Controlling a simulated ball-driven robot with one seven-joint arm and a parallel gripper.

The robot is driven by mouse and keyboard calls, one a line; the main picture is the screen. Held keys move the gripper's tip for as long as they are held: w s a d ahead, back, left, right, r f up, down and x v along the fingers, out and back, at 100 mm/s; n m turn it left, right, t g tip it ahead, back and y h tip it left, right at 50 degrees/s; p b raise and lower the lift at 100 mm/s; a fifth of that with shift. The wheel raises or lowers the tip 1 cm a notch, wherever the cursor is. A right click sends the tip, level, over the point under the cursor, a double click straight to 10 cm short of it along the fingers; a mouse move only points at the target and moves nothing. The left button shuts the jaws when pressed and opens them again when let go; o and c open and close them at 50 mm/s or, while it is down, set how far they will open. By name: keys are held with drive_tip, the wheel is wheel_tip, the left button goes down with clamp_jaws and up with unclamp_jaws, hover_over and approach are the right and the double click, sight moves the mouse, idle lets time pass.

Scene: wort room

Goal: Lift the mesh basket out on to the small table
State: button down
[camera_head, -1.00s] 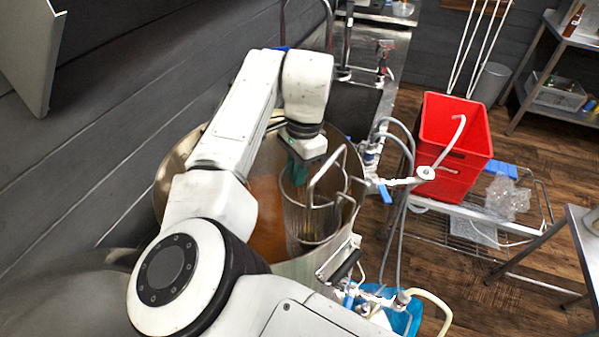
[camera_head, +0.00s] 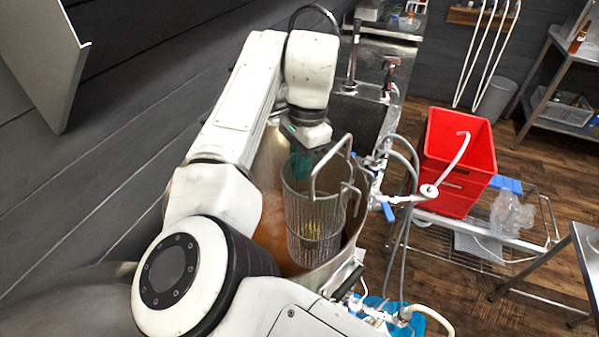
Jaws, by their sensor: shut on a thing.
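The mesh basket (camera_head: 318,225) is a tall wire cylinder with a bent metal handle (camera_head: 333,165). It stands out of the round steel kettle (camera_head: 350,258), its lower part still within the rim, about upright. Something yellowish shows through its mesh low down. My gripper (camera_head: 301,163), with greenish fingers, is shut on the basket at its top left side; the exact grip is partly hidden. Brown liquid (camera_head: 272,238) shows in the kettle left of the basket. A metal table (camera_head: 560,258) is cut off at the right edge; I cannot tell if it is the small table.
Hoses and a blue-handled valve (camera_head: 390,211) are close to the kettle's right side. A sink (camera_head: 355,120) is behind.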

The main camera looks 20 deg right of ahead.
wheel_tip(320, 180, up, 16)
drive_tip(key=shift+r, duration=0.2)
idle(0.9)
drive_tip(key=shift+s+f, duration=0.1)
